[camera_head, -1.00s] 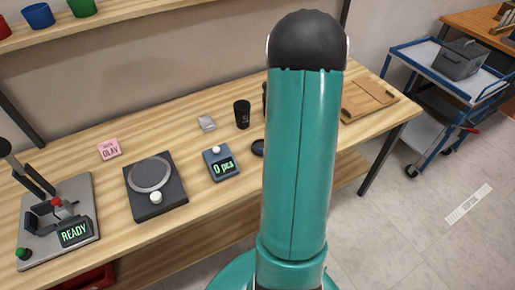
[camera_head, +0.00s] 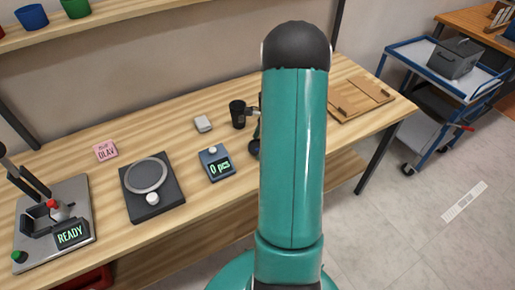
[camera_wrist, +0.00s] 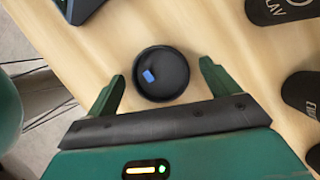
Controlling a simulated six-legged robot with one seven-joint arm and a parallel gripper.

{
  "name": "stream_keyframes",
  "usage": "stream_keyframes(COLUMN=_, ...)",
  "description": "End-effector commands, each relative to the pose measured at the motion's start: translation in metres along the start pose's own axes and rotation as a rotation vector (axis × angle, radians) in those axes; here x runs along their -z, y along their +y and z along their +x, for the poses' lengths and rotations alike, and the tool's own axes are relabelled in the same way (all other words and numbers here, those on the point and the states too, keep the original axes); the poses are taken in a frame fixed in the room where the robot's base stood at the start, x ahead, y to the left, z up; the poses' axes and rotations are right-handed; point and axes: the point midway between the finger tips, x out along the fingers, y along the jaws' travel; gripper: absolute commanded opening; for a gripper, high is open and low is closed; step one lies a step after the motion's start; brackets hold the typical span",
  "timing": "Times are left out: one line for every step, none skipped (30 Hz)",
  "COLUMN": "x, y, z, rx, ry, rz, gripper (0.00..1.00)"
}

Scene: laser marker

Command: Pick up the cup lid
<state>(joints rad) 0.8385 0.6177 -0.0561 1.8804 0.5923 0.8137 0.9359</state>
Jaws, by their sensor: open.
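The cup lid (camera_wrist: 172,88) is a round black disc with a raised rim and a small blue patch, lying on the wooden table. In the wrist view it sits between the two green fingers of my gripper (camera_wrist: 161,72), which is open, with a gap on each side. In the head view only a dark sliver of the lid (camera_head: 253,149) shows, and my arm hides most of that spot. A black cup (camera_head: 238,114) stands upright behind it; a black cup with white lettering also shows in the wrist view (camera_wrist: 280,10).
Two more dark objects (camera_wrist: 303,93) lie at the right edge of the wrist view. A counter reading "0 pcs" (camera_head: 217,163), a round-plate device (camera_head: 152,187) and a marker station reading "READY" (camera_head: 52,225) stand to the left. A wooden tray (camera_head: 357,100) lies to the right.

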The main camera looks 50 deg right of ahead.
Motion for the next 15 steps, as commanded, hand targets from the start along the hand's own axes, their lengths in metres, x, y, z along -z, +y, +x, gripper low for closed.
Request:
stream_keyframes(x=0.0, y=0.0, z=-0.0002, rx=0.0, ry=0.0, rz=0.0, gripper=0.82)
stream_keyframes(x=0.0001, y=0.0, z=-0.0002, rx=0.0, ry=0.0, rz=0.0, gripper=0.76)
stream_keyframes(x=0.0001, y=0.0, z=-0.0003, rx=0.0, ry=0.0, rz=0.0, gripper=0.68)
stream_keyframes(x=0.0001, y=0.0, z=-0.0003, rx=0.0, ry=0.0, rz=0.0, gripper=0.62)
stream_keyframes(x=0.0001, y=0.0, z=-0.0003, rx=0.0, ry=0.0, rz=0.0, gripper=0.56)
stream_keyframes(x=0.0001, y=0.0, z=-0.0004, rx=0.0, ry=0.0, rz=0.0, gripper=0.48)
stream_keyframes(x=0.0001, y=0.0, z=-0.0004, rx=0.0, ry=0.0, rz=0.0, gripper=0.42)
stream_keyframes(x=0.0001, y=0.0, z=-0.0004, rx=0.0, ry=0.0, rz=0.0, gripper=0.41)
stream_keyframes(x=0.0001, y=0.0, z=-0.0004, rx=0.0, ry=0.0, rz=0.0, gripper=0.41)
stream_keyframes(x=0.0001, y=0.0, z=-0.0004, rx=0.0, ry=0.0, rz=0.0, gripper=0.41)
stream_keyframes(x=0.0001, y=0.0, z=-0.0004, rx=0.0, ry=0.0, rz=0.0, gripper=0.41)
stream_keyframes(x=0.0, y=0.0, z=-0.0005, rx=0.0, ry=0.0, rz=0.0, gripper=0.41)
stream_keyframes(x=0.0001, y=0.0, z=-0.0005, rx=0.0, ry=0.0, rz=0.0, gripper=0.41)
stream_keyframes(x=0.0001, y=0.0, z=-0.0005, rx=0.0, ry=0.0, rz=0.0, gripper=0.41)
stream_keyframes(x=0.0001, y=0.0, z=-0.0005, rx=0.0, ry=0.0, rz=0.0, gripper=0.41)
